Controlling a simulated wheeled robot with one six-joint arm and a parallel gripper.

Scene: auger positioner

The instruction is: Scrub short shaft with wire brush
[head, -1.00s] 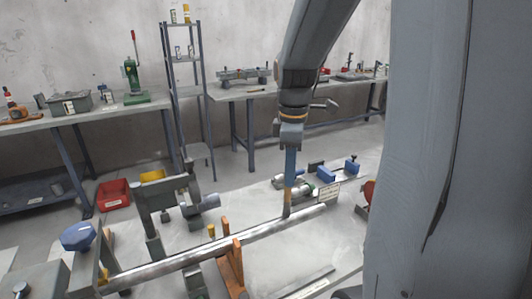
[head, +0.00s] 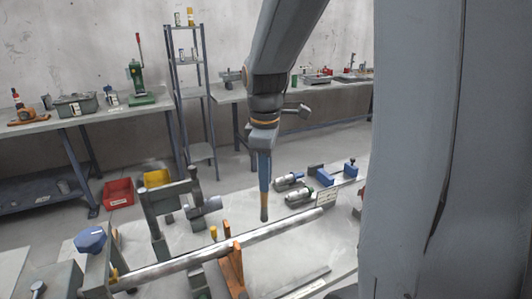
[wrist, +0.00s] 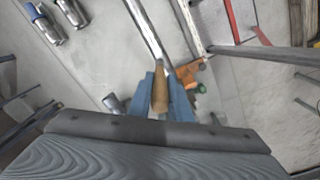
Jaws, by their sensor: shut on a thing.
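A long grey metal shaft (head: 240,242) lies across supports on the workbench, its free end at the right. It also shows in the wrist view (wrist: 146,27). I cannot tell if it is the short shaft. My gripper (head: 264,182) points down, its blue fingers shut on the tan handle of the brush (head: 264,208). In the wrist view, the brush handle (wrist: 160,95) sits between the fingers (wrist: 161,88). The brush's lower end appears just above or behind the shaft's middle, with a small gap in the picture. Its bristles are not clear.
An orange support (head: 233,272) stands under the shaft. A grey bracket (head: 158,215) and a blue knob (head: 90,240) are at the left. Small cylinders (head: 298,195) and a blue block (head: 320,174) lie behind. A flat dark bar (head: 300,284) lies in front.

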